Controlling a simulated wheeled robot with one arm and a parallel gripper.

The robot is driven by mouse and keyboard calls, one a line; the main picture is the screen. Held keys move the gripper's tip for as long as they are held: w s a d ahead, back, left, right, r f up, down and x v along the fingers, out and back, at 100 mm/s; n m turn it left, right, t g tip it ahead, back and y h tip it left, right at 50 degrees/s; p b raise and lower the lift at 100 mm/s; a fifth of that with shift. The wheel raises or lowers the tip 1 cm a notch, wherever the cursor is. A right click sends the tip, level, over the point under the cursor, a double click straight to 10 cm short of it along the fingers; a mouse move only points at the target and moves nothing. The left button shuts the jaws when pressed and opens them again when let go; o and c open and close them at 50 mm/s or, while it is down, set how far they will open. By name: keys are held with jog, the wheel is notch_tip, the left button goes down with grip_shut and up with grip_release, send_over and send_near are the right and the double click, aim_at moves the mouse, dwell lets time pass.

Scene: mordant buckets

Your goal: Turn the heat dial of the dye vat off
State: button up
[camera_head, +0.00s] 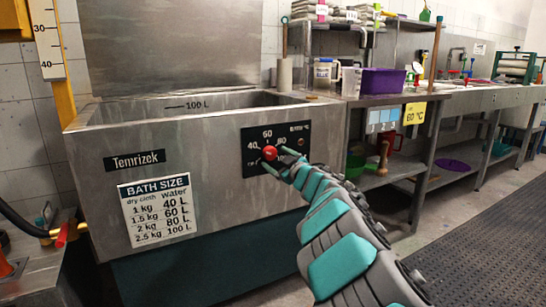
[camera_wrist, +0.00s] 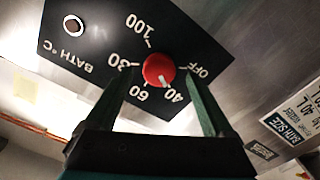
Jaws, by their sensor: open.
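The heat dial is a round red knob (camera_head: 269,153) on the black panel (camera_head: 253,143) on the front of the steel dye vat (camera_head: 215,165). It also shows in the wrist view (camera_wrist: 157,68), where its white mark points toward 40. OFF is printed on the panel to the right of the 40 there. My gripper (camera_head: 274,159) is at the panel, in front of the knob. In the wrist view my gripper (camera_wrist: 159,74) is open, with one finger on each side of the knob. I cannot tell whether either finger touches it.
A bath-size chart (camera_head: 158,210) is on the vat front, left of the panel. A steel bench (camera_head: 430,93) with a purple tub (camera_head: 383,81) and jugs stands to the right. A dark ribbed mat (camera_head: 450,240) covers clear floor at the right.

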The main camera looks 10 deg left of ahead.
aim_at(270, 153)
jog(key=shift+x, duration=1.4)
jog(key=shift+c, duration=0.2)
jog(key=c, duration=1.3)
